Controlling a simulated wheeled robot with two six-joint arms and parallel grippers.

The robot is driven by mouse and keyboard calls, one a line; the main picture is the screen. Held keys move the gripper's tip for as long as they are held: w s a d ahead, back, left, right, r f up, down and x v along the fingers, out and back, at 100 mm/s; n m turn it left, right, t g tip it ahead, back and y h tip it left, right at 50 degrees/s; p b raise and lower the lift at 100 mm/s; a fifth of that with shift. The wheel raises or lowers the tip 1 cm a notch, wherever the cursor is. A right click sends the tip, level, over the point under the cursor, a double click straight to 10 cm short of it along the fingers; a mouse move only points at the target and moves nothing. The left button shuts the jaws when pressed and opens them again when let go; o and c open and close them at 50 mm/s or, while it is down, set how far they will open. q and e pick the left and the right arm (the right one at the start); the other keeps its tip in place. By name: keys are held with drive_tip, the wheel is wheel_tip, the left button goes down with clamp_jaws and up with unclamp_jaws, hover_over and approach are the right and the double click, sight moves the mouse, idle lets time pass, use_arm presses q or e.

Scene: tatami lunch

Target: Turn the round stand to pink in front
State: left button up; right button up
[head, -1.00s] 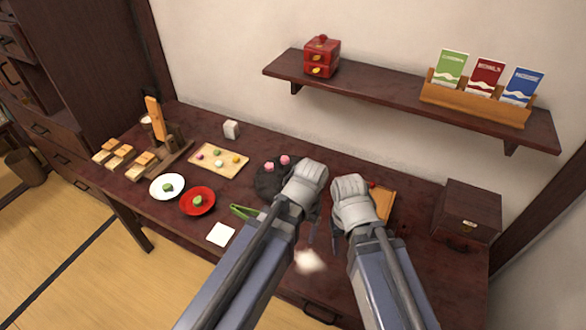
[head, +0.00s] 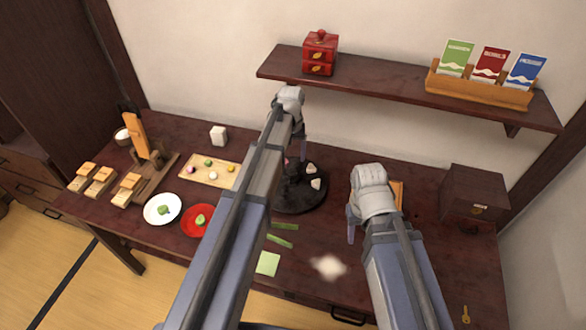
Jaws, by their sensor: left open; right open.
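The round stand (head: 303,203) is a dark disc near the middle of the desk. Two pale whitish sweets (head: 315,184) sit on its right and back-right side. A bit of a pink sweet (head: 287,162) shows at its back left, beside my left arm. My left arm hides the stand's left part. My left gripper (head: 303,150) is open at the back of the stand, over or near its far edge; contact cannot be told. My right gripper (head: 352,230) is open and empty, to the right of the stand and apart from it.
A wooden tray (head: 188,176) of sweets, a white plate (head: 150,215) and a red plate (head: 190,230) lie left. Green strips (head: 281,240) and a pale green sheet (head: 268,264) lie in front. A dark box (head: 474,195) stands right. A shelf (head: 385,92) overhangs behind.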

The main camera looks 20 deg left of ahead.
sight(291, 171)
use_arm(q)
drive_tip(key=shift+f+b, duration=3.85)
drive_tip(key=shift+f, duration=0.05)
use_arm(e)
drive_tip(key=shift+f, duration=3.95)
use_arm(q)
clamp_jaws()
